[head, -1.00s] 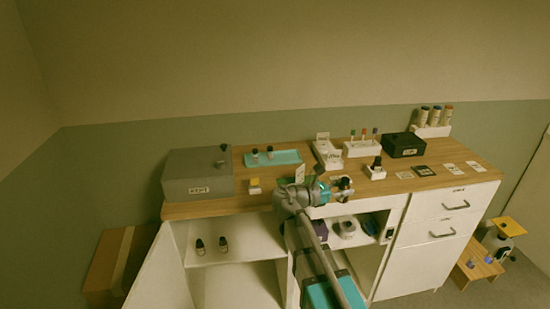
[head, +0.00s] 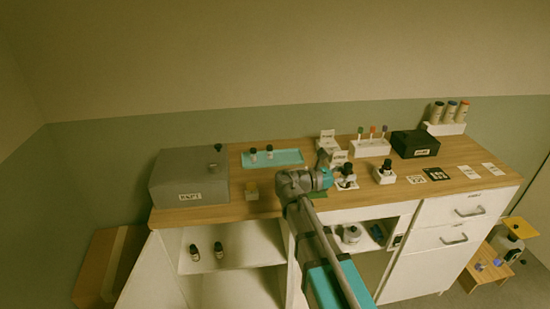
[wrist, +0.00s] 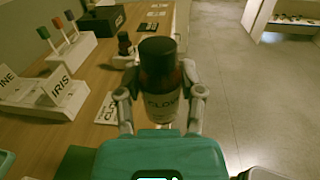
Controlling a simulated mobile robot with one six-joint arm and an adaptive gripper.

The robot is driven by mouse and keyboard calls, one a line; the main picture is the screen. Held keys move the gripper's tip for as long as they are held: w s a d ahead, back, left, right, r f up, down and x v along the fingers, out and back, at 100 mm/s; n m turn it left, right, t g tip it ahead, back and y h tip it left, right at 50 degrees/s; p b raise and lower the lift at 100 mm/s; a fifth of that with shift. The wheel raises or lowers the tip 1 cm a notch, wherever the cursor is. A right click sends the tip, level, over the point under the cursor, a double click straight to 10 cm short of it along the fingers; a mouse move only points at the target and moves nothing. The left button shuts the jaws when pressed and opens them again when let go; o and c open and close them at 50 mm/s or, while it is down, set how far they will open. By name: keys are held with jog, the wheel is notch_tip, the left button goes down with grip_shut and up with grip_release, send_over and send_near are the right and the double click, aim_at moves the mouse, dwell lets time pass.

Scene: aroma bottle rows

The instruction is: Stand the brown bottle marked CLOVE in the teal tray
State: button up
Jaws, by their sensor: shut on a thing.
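The brown bottle marked CLOVE (wrist: 158,80) has a black cap and a label reading CLOV, its end hidden. My gripper (wrist: 160,98) is shut on it, one finger on each side, and it looks upright. In the head view the bottle (head: 347,170) and my gripper (head: 338,180) are over the front part of the wooden counter, right of the teal tray (head: 290,157). Two small dark-capped bottles (head: 254,154) (head: 270,152) stand in the left part of the tray. The tray's right part is bare.
A white stand with a dark bottle (head: 385,174), a tube rack (head: 370,147) and a black box (head: 415,144) are farther right.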

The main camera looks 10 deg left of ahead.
jog(key=shift+w, duration=0.1)
dwell(0.3)
jog(key=shift+w+r, duration=0.15)
jog(key=shift+w, duration=0.25)
jog(key=w+a+r+n+t+y+p, duration=0.1)
jog(key=w+a+n+t+y, duration=0.4)
jog(key=w+n+y, duration=0.2)
jog(key=w+a+r+n+t+y+p, duration=0.2)
jog(key=w+a+n+t+y, duration=0.3)
jog(key=w+y, duration=0.4)
jog(key=shift+w+a+r+n+t+y, duration=0.15)
jog(key=shift+a+n+t+y, duration=0.2)
jog(key=shift+n+y, duration=0.45)
jog(key=w+a+f+b, duration=0.2)
jog(key=a+f, duration=0.1)
jog(key=w+a+f+b, duration=0.3)
jog(key=a, duration=0.1)
jog(key=w+a+f+b, duration=0.2)
jog(key=a+f+b, duration=0.1)
jog(key=shift+w+a, duration=0.3)
jog(key=shift+a, duration=0.1)
